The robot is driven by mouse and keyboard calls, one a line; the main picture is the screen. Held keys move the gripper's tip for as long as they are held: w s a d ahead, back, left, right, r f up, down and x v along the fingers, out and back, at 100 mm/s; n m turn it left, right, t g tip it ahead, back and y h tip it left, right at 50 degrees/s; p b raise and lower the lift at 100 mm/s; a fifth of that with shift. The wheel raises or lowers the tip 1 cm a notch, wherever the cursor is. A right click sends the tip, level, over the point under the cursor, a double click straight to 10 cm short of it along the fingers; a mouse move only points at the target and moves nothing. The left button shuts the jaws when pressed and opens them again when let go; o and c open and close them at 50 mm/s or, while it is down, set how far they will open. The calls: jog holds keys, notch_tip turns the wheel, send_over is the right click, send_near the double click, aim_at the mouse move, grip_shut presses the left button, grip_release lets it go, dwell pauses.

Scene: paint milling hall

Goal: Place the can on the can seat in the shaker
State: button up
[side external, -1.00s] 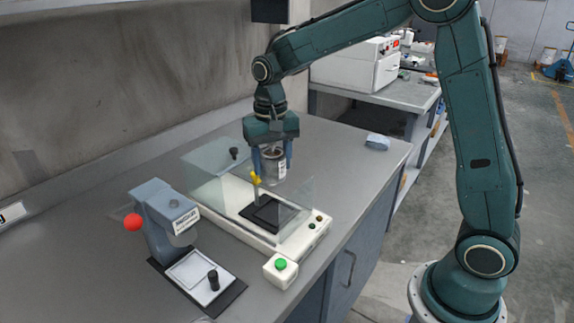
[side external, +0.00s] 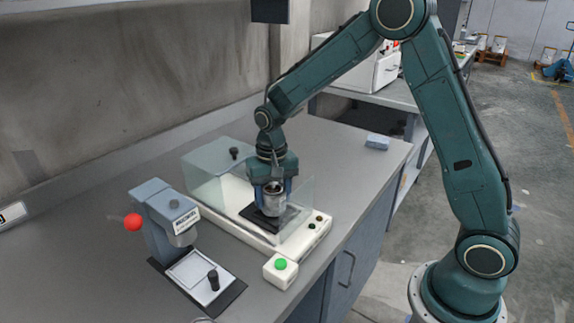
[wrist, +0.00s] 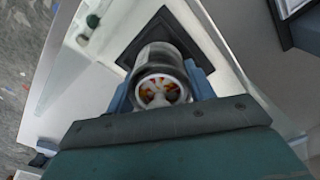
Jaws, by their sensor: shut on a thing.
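A metal can (side external: 274,208) with a pale label is upright between the fingers of my gripper (side external: 274,200), which is shut on it. In the wrist view, the can (wrist: 160,62) shows its round end with a red and yellow pattern, a finger on each side. The shaker (side external: 236,217) is a cream base with clear guard panels. Its can seat, a black square pad (side external: 250,213), is directly below the can and partly hidden by it; the pad also shows in the wrist view (wrist: 136,50). I cannot tell whether the can touches the pad.
A blue-grey bench device with a red ball knob (side external: 132,222) stands left of the shaker. A box with a green button (side external: 281,268) sits at the shaker's front. A blue block (side external: 377,142) lies at the back right. Clear panels (side external: 300,205) stand close around the can.

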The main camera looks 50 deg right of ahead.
jog(key=shift+f, duration=0.6)
jog(key=shift+f, duration=0.15)
jog(key=o, duration=1.1)
jog(key=shift+c, duration=0.2)
notch_tip(320, 180, up, 12)
jog(key=shift+f, duration=0.1)
jog(key=shift+r, duration=0.25)
